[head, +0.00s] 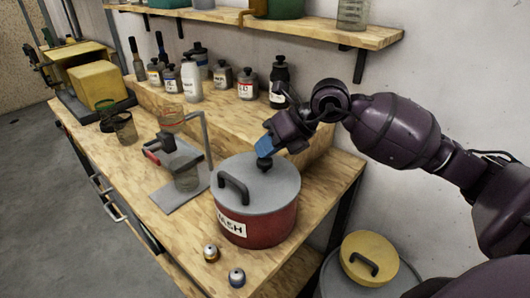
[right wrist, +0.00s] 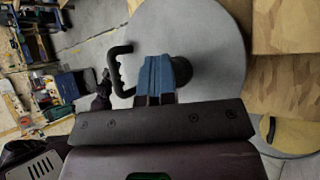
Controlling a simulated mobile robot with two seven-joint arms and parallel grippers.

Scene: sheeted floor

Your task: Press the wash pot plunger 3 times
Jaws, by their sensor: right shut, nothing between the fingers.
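The wash pot (head: 258,226) is red with a grey lid (head: 280,190) and a white label ending in "SH". It stands upright near the bench's right end. A black loop handle (head: 234,187) is on the lid, and the black plunger knob (head: 265,166) stands further back on it. My right gripper (head: 265,150) is shut and empty, its blue fingertips just above the plunger; I cannot tell whether they touch it. In the right wrist view the fingertips (right wrist: 155,72) partly cover the dark plunger (right wrist: 182,70) over the lid (right wrist: 218,32). My left gripper is not seen.
A metal stand (head: 183,195) with a red-handled part is left of the pot. Two small capped jars (head: 237,278) are in front of it. Several bottles (head: 191,82) line the raised step behind. A drum with a yellow lid (head: 368,258) is on the floor at right.

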